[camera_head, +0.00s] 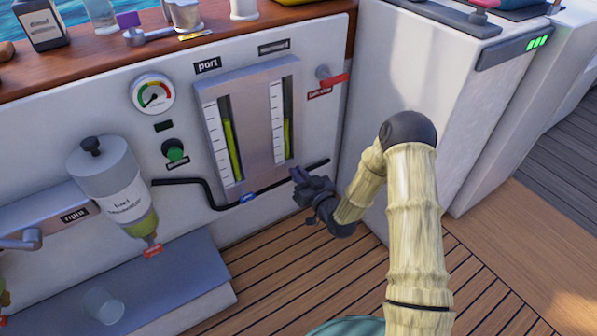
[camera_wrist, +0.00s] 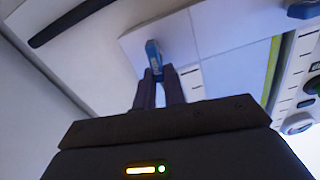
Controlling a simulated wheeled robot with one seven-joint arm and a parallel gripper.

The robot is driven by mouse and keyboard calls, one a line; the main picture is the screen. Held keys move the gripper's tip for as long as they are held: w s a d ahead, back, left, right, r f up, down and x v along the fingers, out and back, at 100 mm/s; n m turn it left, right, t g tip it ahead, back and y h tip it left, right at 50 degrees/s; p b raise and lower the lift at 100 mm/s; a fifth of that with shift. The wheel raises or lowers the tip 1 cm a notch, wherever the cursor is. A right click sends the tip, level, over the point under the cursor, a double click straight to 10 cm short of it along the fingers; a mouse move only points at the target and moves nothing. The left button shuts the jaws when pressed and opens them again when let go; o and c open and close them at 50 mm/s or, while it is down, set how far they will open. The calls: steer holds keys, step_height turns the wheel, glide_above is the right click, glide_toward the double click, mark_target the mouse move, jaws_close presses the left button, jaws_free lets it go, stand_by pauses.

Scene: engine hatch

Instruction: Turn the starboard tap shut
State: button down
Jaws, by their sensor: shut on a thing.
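A grey panel with two sight glasses (camera_head: 283,120) is set in the white wall. A black label above its left glass reads "port"; the label (camera_head: 274,47) above the right glass is too small to read. My gripper (camera_head: 297,174) is at the panel's lower right corner, below the right glass. In the wrist view its two dark fingers (camera_wrist: 160,72) are close together on a small blue tap handle (camera_wrist: 153,50). The gripper hides this tap in the head view. Another blue tap (camera_head: 248,197) sits below the left glass, apart from the gripper.
A black hose (camera_head: 205,192) runs along the wall below the panel. A fuel separator (camera_head: 113,185) hangs at left above a grey step (camera_head: 150,290). A red lever (camera_head: 333,80) is at upper right. The wooden deck below is mostly clear.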

steer(key=m+p, duration=0.2)
steer(key=m, duration=0.1)
steer(key=shift+w+d+r+p, duration=0.1)
steer(key=shift+d+p, duration=0.2)
steer(key=shift+p, duration=0.1)
steer(key=m+p, duration=0.2)
steer(key=m, duration=0.1)
steer(key=m+p, duration=0.1)
steer(key=m, duration=0.1)
steer(key=shift+w+d+f, duration=0.2)
steer(key=shift+d+f, duration=0.05)
steer(key=shift+f, duration=0.1)
steer(key=shift+w+d+f+m+p, duration=0.1)
steer(key=shift+f+m+p, duration=0.2)
steer(key=shift+m, duration=1.05)
steer(key=shift+s+d+f+m+p, duration=0.1)
steer(key=shift+f+m+p, duration=0.25)
steer(key=shift+m, duration=1.05)
steer(key=shift+w+f+m+p, duration=0.15)
steer(key=shift+m+p, duration=0.3)
steer(key=shift+m, duration=0.9)
steer(key=c, duration=1.5)
jaws_free()
steer(key=p+v, duration=0.6)
steer(key=v, duration=1.1)
steer(key=shift+s+d, duration=0.15)
steer(key=shift+s, duration=0.1)
